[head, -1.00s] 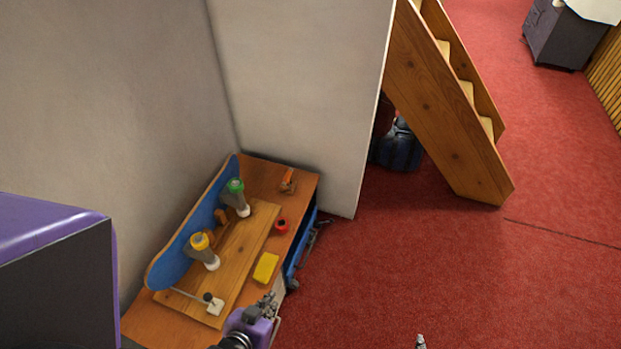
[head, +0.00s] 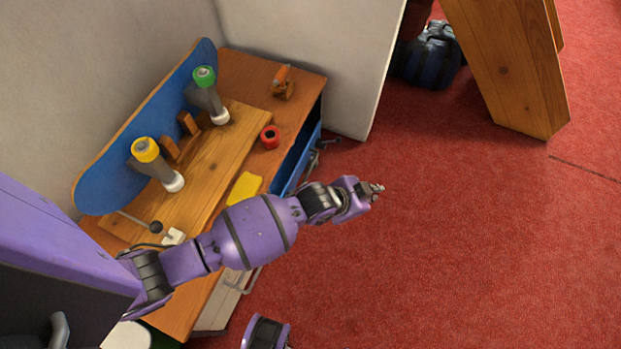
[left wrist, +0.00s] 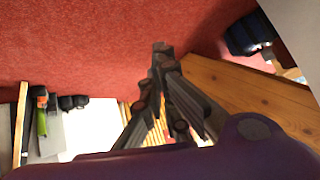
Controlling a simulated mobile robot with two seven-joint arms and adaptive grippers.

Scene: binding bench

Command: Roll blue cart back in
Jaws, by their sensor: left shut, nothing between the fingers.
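The blue cart (head: 312,152) stands at the open right side of the wooden bench, mostly beneath its top. Only a narrow blue edge of it shows beyond the bench, with a dark gap beside it. My left arm hides its nearer part. My left gripper (head: 376,188) is shut and empty. It hangs over the red carpet to the right of the cart, apart from it. Its closed fingers also show in the left wrist view (left wrist: 160,52), where I cannot make out the cart. My right gripper is not in view.
A white wall panel (head: 350,80) and wooden stairs (head: 505,70) stand behind. The carpet (head: 470,260) at right is clear.

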